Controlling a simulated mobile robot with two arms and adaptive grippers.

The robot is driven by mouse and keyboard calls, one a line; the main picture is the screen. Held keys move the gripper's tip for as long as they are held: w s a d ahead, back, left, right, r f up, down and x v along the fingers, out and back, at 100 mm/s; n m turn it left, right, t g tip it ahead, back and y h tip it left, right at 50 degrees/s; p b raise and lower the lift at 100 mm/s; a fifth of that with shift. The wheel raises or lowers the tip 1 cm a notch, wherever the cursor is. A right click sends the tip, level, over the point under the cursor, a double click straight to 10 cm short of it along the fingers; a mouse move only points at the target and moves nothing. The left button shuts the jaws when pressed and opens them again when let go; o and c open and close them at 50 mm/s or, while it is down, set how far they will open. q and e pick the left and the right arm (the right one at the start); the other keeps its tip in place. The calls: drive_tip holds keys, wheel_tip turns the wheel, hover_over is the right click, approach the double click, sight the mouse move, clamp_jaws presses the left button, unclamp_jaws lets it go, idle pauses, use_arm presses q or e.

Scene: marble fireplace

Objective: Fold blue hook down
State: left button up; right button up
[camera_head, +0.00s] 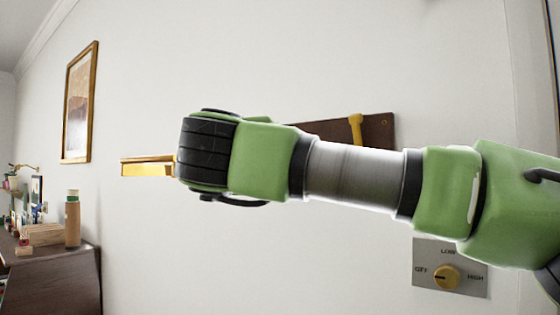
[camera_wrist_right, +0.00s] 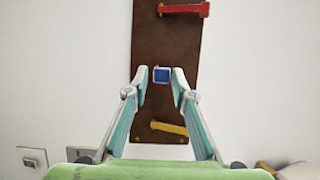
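A dark brown board (camera_wrist_right: 165,45) on the white wall carries a red hook (camera_wrist_right: 184,9), a blue hook (camera_wrist_right: 161,75) and a yellow hook (camera_wrist_right: 169,128) in the right wrist view. The blue hook shows as a small square, seen end-on. My right gripper (camera_wrist_right: 160,76) is open, with one fingertip on each side of the blue hook and small gaps visible. In the head view my right arm covers most of the board (camera_head: 380,133). The yellow hook (camera_head: 356,131) shows above the arm, while the blue and red hooks are hidden. My left gripper is not in view.
A dial panel (camera_head: 421,277) is on the wall below my right arm. A framed picture (camera_head: 80,105) hangs at the left, above a dark cabinet (camera_head: 55,280) with small objects.

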drive_tip(key=s+a, duration=0.2)
drive_tip(key=s, duration=0.9)
drive_tip(key=shift+s+a, duration=0.2)
drive_tip(key=shift+s, duration=0.1)
drive_tip(key=shift+f, duration=0.15)
